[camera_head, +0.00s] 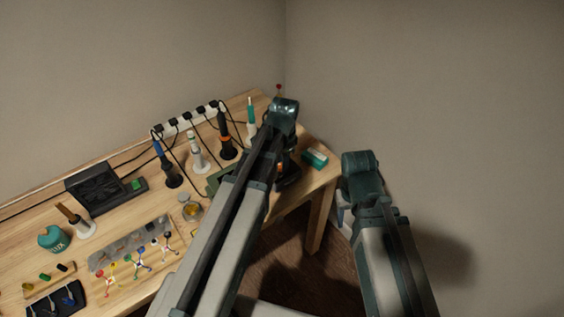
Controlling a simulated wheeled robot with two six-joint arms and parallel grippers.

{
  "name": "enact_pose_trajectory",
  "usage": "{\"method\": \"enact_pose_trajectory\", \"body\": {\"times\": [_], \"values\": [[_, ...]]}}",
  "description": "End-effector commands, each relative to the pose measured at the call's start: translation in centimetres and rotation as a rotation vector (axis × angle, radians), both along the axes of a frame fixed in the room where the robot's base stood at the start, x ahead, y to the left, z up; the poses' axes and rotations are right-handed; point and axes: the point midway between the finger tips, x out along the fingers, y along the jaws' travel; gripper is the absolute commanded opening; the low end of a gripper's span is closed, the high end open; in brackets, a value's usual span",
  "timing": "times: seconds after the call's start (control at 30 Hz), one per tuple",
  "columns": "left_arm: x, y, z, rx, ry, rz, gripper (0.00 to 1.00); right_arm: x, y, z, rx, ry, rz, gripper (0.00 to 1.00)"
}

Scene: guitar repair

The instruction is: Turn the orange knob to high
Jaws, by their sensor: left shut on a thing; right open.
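My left arm reaches over the right end of the workbench (120,209), and its gripper (288,174) points down there, partly hidden behind the arm. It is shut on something. A small orange part (279,170), which looks like the orange knob, shows right at this gripper; its setting cannot be read. The arm hides most of what is around it. My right gripper (343,214) is off the bench's right end, mostly hidden by its own arm. It is open and away from the knob.
Several soldering irons in stands, one with an orange band (225,138), line the back beside a power strip (188,121). A teal box (315,158) lies at the right corner. A black fan unit (93,187) and a grey tray (128,244) are to the left.

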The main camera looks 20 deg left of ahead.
Motion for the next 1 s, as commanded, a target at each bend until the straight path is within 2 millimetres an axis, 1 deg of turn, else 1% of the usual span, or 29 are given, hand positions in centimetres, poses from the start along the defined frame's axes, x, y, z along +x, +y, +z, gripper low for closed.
{"method": "enact_pose_trajectory", "body": {"times": [0.3,0.33,0.47,0.5,0.83,1.0], "values": [[-0.03,0.0,-0.01,0.0,0.0,-0.002,0.0,0.0,0.0,-0.01,0.0,0.0,0.0,0.5],[-0.03,0.0,-0.01,0.0,0.0,-0.002,0.4,0.0,0.0,-0.01,0.0,0.0,0.0,0.5],[-0.01,0.0,-0.01,0.0,0.0,-0.002,0.63,0.0,0.0,-0.01,0.0,0.0,0.0,0.5],[-0.01,0.0,-0.01,0.0,0.0,-0.002,0.66,0.0,0.0,-0.01,0.0,0.0,0.0,0.5],[-0.01,-0.01,0.13,0.0,0.0,-0.001,0.66,0.0,0.0,0.13,0.0,0.0,0.0,0.5],[-0.04,-0.03,0.94,0.0,0.0,-0.001,0.66,0.0,0.0,0.95,0.0,0.0,0.0,0.5]]}}
